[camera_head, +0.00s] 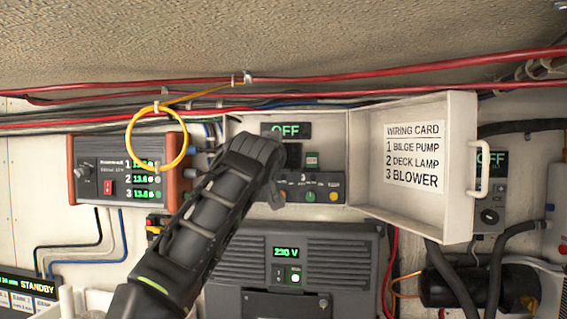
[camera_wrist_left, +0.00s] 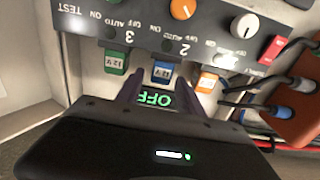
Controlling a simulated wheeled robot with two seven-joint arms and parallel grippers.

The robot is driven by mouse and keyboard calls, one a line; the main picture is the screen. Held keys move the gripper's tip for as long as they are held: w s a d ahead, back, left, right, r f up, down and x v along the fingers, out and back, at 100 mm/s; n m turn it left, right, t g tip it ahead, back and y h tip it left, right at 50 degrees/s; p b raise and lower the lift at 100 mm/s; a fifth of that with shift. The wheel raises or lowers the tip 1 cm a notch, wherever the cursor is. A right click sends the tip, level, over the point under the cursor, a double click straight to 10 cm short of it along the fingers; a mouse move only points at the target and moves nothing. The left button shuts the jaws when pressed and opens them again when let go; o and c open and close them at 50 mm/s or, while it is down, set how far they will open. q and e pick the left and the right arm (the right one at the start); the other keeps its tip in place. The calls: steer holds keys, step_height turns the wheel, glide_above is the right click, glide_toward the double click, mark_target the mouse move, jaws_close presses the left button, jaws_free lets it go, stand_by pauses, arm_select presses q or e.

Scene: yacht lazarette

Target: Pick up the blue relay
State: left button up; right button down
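The blue relay (camera_wrist_left: 161,73) is plugged in under the dark switch panel (camera_wrist_left: 180,35) in the left wrist view, at the number 2 position. It sits between a green relay (camera_wrist_left: 115,61) and an orange relay (camera_wrist_left: 207,82). My left gripper (camera_wrist_left: 160,84) is open, its two fingers apart on either side of the blue relay's end; I cannot tell whether they touch it. In the head view my left gripper (camera_head: 279,172) reaches into the open white box and hides the blue relay; the green relay (camera_head: 312,159) shows to its right. My right gripper is not in view.
The box's open door (camera_head: 430,205) carries a wiring card (camera_head: 414,155) and stands to the right. A yellow cable loop (camera_head: 157,168) hangs left of my left arm. A grey 230 V unit (camera_head: 300,255) is below the box. Red cables (camera_head: 400,70) run above.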

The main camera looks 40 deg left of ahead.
arm_select(q)
jaws_close()
steer(key=shift+r, duration=0.2)
stand_by(0.6)
steer(key=shift+w+r, duration=0.1)
steer(key=shift+r, duration=1.2)
steer(key=shift+d+r, duration=0.1)
steer(key=shift+r, duration=0.15)
steer(key=b+v, duration=0.7)
steer(key=v, duration=1.1)
